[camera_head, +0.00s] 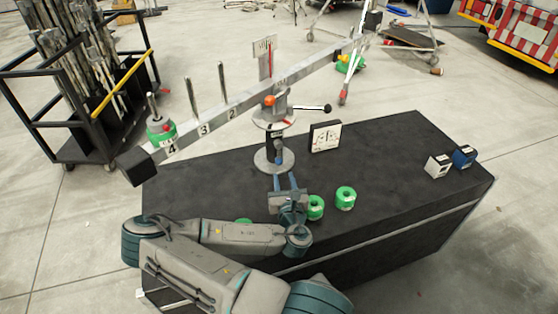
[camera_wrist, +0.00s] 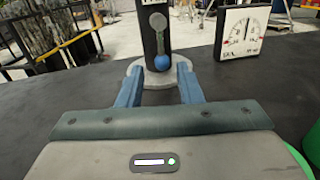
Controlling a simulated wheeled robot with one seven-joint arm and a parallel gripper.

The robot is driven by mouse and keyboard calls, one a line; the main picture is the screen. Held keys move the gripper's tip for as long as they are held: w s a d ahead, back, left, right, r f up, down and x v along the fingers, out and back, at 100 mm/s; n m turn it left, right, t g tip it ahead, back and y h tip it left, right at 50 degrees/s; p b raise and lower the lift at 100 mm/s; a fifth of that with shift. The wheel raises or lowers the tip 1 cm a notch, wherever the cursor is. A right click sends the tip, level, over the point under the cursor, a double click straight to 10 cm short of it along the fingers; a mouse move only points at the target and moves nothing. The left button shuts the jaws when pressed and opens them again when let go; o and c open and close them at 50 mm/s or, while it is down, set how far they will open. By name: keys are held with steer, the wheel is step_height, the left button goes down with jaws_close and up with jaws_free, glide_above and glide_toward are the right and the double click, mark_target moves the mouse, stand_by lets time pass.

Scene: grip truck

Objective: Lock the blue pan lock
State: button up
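The blue pan lock shows in the wrist view as a grey lever on a black post, with a blue ball knob (camera_wrist: 186,64) at its lower end. The lever slants down slightly to the right. I cannot make out the knob in the head view. The black post (camera_head: 275,144) stands on a round grey base (camera_head: 265,160), below a long numbered beam (camera_head: 245,104). My gripper (camera_head: 285,180) is open and empty, low in front of the base.
A dial box (camera_head: 325,136) stands right of the post. Green weights (camera_head: 345,198) (camera_head: 315,208) sit right of my gripper, and another (camera_head: 243,221) is partly hidden behind my arm. A white cube (camera_head: 438,166) and a blue cube (camera_head: 464,156) sit at the right of the black table (camera_head: 400,135).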

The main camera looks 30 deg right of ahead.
mark_target(279, 153)
steer(key=b, duration=0.1)
steer(key=w+b, duration=0.1)
steer(key=b, duration=0.1)
steer(key=shift+w+d+f, duration=0.3)
steer(key=shift+w, duration=0.05)
steer(key=w+b, duration=0.1)
steer(key=b, duration=0.2)
steer(key=shift+d+b, duration=0.35)
steer(key=b+x, duration=0.3)
steer(key=b, duration=0.1)
steer(key=shift+b, duration=0.35)
steer(key=shift+r+x, duration=0.15)
steer(key=shift+x, duration=1.2)
steer(key=shift+r+x, duration=0.15)
steer(key=shift+x, duration=1.25)
jaws_close()
